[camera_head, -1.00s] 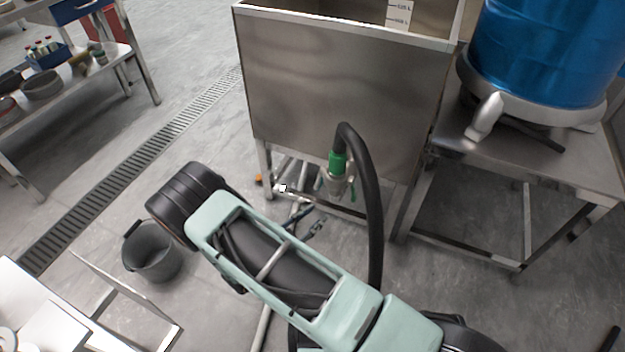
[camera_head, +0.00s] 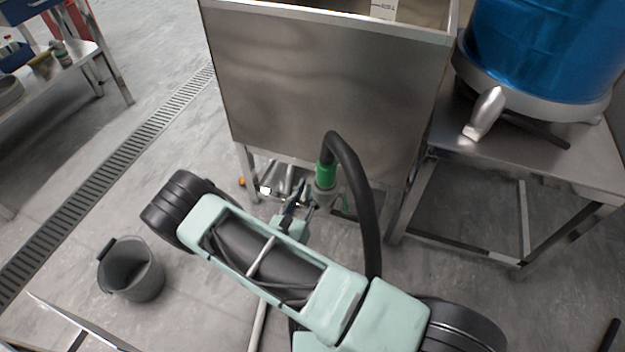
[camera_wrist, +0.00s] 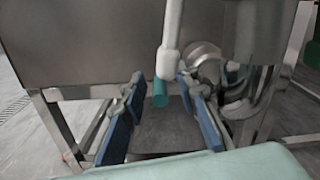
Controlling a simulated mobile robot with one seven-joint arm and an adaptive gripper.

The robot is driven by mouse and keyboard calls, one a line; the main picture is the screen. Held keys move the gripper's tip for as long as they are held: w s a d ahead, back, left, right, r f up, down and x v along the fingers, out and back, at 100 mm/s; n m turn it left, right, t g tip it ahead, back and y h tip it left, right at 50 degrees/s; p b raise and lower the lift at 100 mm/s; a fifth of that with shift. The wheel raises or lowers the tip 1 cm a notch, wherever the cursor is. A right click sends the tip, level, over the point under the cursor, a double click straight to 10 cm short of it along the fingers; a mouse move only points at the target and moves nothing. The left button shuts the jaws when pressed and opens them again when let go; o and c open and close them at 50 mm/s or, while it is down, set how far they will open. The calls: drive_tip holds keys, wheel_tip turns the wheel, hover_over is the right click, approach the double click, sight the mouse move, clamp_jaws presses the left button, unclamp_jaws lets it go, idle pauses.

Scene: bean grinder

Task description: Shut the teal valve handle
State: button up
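A small teal handle end (camera_wrist: 160,93) shows in the wrist view, in the gap between my fingertips. A pale grey rod hangs down just above it. My gripper (camera_wrist: 162,86) is open, with one blue-padded finger on each side of the teal part; I cannot tell whether either finger touches it. A metal valve body (camera_wrist: 205,62) lies to the right, with another teal piece (camera_wrist: 235,82) beside it. In the head view the valve (camera_head: 325,193) sits under the green hose coupling (camera_head: 326,174), and my gripper (camera_head: 303,190) is just left of it, partly hidden by my arm.
The steel tank (camera_head: 330,85) stands above the valve, and its legs and lower frame flank the space. A black hose (camera_head: 362,200) arches down on the right. A steel table (camera_head: 520,160) carries a blue drum (camera_head: 545,50). A grey bucket (camera_head: 132,272) stands on the floor at left.

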drive_tip(key=shift+w+d, duration=0.15)
drive_tip(key=shift+w, duration=0.25)
drive_tip(key=shift+c, duration=0.2)
clamp_jaws()
